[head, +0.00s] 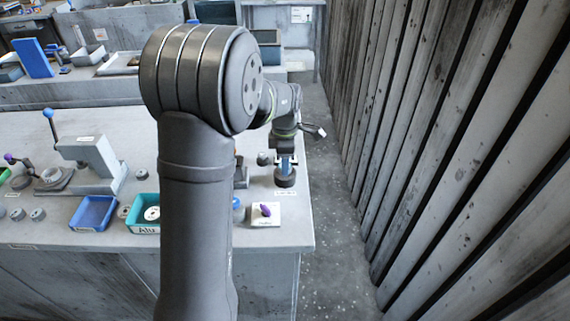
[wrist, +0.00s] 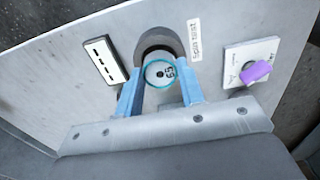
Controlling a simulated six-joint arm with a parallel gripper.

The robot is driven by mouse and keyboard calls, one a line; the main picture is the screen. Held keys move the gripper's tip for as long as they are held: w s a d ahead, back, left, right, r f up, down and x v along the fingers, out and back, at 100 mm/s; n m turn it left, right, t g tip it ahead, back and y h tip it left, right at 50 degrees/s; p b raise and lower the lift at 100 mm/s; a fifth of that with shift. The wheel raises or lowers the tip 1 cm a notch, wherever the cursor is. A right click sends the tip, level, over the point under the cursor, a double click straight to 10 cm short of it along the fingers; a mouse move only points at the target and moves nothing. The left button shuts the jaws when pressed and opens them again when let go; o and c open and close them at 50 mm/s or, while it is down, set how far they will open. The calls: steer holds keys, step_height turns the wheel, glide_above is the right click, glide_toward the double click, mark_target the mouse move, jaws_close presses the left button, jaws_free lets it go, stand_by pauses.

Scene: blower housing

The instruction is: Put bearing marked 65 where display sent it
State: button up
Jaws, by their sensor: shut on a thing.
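In the wrist view, the bearing (wrist: 160,72) is a pale disc marked 65 with a teal rim. It is between the blue fingers of my gripper (wrist: 160,92), which is shut on it. A dark round holder (wrist: 158,38) lies just beyond and under it, beside a label that seems to read "Spin test" (wrist: 194,40). I cannot tell whether the bearing is seated in the holder or above it. In the head view, my gripper (head: 286,166) is right over the dark holder (head: 285,180). A small display (wrist: 103,60) shows only dashes.
A white plate (wrist: 236,58) with a purple knob (wrist: 256,72) is right of the holder in the wrist view. In the head view, a blue tray (head: 93,213) and a teal tray (head: 143,228) labelled "Alu" stand left of my arm. The bench's right edge is close.

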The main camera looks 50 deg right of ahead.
steer(key=shift+r, duration=2.35)
